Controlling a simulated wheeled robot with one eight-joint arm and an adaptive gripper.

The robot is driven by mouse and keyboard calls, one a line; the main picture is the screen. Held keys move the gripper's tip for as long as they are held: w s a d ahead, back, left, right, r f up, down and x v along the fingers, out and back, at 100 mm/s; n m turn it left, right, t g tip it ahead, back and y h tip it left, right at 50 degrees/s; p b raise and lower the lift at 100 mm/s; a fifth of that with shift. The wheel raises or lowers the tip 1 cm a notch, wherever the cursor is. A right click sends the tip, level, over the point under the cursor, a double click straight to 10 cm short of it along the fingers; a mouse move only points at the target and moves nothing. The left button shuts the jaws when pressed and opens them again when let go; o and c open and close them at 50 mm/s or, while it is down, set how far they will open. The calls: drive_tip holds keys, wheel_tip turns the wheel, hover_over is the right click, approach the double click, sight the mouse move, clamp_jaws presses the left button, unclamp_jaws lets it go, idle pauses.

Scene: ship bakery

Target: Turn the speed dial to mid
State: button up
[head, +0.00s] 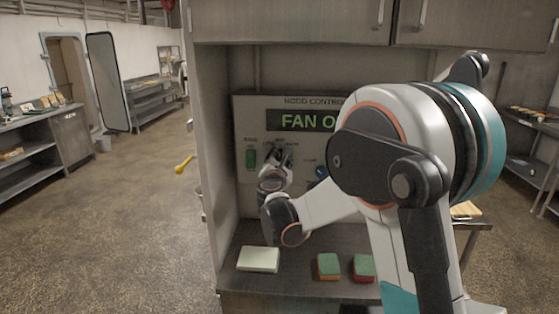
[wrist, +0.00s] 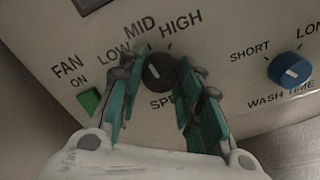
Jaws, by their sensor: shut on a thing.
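The speed dial (wrist: 158,74) is a dark round knob on the panel, with LOW, MID and HIGH printed around its upper side. My gripper (wrist: 157,80) has its teal fingers on either side of the dial, closed on it. The dial's pointer is too dark and small to read for certain. In the head view my gripper (head: 278,162) is at the hood control panel (head: 243,120), and it hides the dial there. The panel's display (head: 300,121) shows green letters "FAN O"; my arm covers the rest.
A blue wash time dial (wrist: 289,69) sits to the right of the speed dial. A green fan switch (wrist: 90,100) is to the left. On the counter below lie a pale block (head: 258,259) and two green-topped sponges (head: 328,266). Cabinets (head: 290,20) hang above.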

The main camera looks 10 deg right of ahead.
drive_tip(key=shift+m, duration=0.6)
drive_tip(key=o, duration=1.1)
drive_tip(key=v, duration=1.2)
